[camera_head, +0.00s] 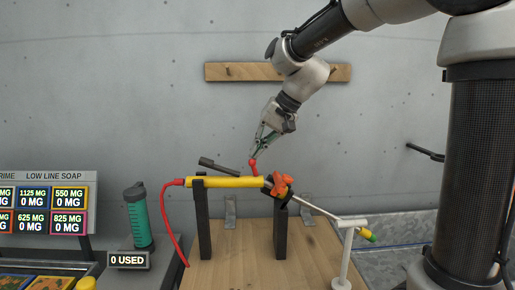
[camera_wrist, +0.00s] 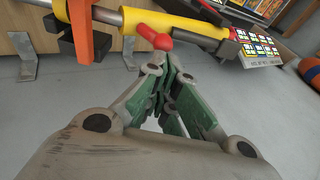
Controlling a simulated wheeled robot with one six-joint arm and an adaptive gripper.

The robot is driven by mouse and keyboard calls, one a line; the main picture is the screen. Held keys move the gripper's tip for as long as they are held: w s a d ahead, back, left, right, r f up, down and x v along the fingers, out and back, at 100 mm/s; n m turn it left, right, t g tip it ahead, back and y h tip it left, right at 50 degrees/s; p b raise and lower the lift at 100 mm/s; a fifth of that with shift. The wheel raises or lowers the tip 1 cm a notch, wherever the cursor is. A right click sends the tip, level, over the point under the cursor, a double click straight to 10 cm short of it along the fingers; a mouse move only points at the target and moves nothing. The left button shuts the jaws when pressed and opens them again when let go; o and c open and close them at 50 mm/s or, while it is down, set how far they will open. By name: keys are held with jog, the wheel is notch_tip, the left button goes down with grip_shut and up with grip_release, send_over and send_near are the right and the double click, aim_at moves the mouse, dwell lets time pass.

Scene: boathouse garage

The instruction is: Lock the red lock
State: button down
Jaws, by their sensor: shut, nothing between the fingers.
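A small red piece with a rounded knob (camera_head: 253,165), which looks like the red lock, stands on top of a yellow tube (camera_head: 222,182). Whether the tips touch the red piece I cannot tell.
An orange clamp-like part (camera_head: 280,185) sits at the tube's right end, near a thin rod. Dark uprights (camera_head: 203,225) hold the tube above a wooden bench (camera_head: 240,270). A red hose (camera_head: 167,225) hangs left. A green bottle (camera_head: 138,217) and sign (camera_head: 50,203) stand farther left.

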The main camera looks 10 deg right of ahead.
jog(key=shift+d+f, duration=0.1)
dwell(0.7)
jog(key=shift+s+d+f, duration=0.1)
jog(key=shift+d+f, duration=0.2)
jog(key=shift+d, duration=0.3)
jog(key=shift+r, duration=0.1)
jog(key=w+d+v, duration=0.2)
jog(key=v, duration=1)
jog(key=shift+r, duration=0.2)
jog(key=shift+w+d, duration=0.1)
